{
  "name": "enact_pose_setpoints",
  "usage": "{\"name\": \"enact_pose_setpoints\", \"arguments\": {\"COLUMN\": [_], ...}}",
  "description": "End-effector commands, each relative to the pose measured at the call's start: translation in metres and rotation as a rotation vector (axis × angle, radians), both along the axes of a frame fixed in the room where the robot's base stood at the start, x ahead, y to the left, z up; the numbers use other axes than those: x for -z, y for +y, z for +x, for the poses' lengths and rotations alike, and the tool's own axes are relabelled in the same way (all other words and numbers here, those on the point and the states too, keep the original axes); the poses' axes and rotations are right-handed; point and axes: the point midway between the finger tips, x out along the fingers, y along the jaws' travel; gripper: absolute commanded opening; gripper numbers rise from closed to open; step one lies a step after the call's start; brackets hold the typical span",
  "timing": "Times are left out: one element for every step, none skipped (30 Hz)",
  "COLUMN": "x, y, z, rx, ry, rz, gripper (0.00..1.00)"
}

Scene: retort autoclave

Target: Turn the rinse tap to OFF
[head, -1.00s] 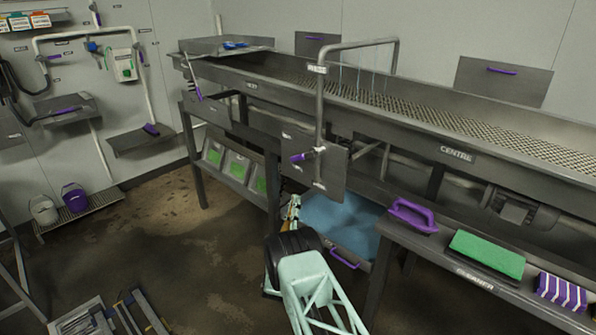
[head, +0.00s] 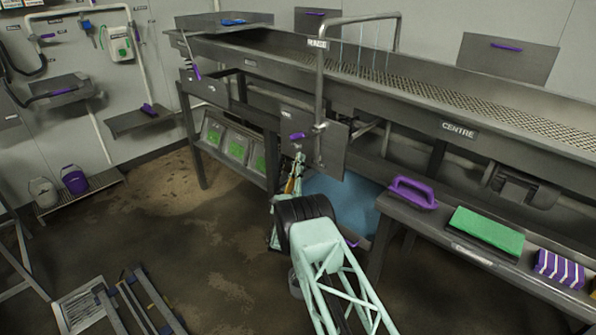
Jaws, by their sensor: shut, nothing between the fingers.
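The rinse tap's purple handle (head: 297,136) sticks out to the left of its valve on the upright grey rinse pipe (head: 319,85), in front of a grey plate. The pipe bends over the trough, and thin streams of water (head: 360,48) hang below its top bar. My gripper (head: 299,157) is just below the purple handle in the picture. It looks small and shut, with nothing in it. I cannot tell whether it touches the handle. My own arm hides part of the area below it.
A long mesh-bottomed trough (head: 470,112) runs across the back. A blue tub (head: 345,200) lies under it. A bench at right holds a purple-handled tool (head: 413,192), a green pad (head: 486,231) and a striped block (head: 558,268). The floor (head: 170,235) at left is mostly clear.

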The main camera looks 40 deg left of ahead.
Motion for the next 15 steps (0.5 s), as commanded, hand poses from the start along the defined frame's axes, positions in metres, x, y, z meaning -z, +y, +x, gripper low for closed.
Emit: {"name": "enact_pose_setpoints", "arguments": {"x": [-0.005,-0.007,-0.010,-0.014,-0.017,-0.022,-0.024,-0.027,-0.030,-0.032,-0.034,-0.036,-0.038,-0.040,-0.042], "y": [0.002,0.003,0.005,0.007,0.009,0.012,0.013,0.015,0.016,0.018,0.019,0.020,0.021,0.022,0.022], "z": [0.005,0.008,0.012,0.012,0.011,0.011,0.011,0.011,0.011,0.011,0.012,0.012,0.012,0.012,0.012], "rx": [0.001,0.001,0.001,0.001,0.001,0.001,0.001,0.000,0.001,0.001,0.001,0.001,0.001,0.001,0.001], "ry": [-0.002,-0.002,-0.001,-0.002,-0.002,-0.002,-0.002,-0.001,0.000,0.000,0.000,0.000,0.000,0.000,0.000], "rz": [0.003,0.001,0.001,0.001,0.001,0.001,0.001,0.001,0.001,0.001,0.001,0.001,0.001,0.001,0.001], "gripper": [0.00,0.00,0.00,0.00,0.00,0.00,0.00,0.00,0.00,0.00,0.00,0.00,0.00,0.00,0.00]}}
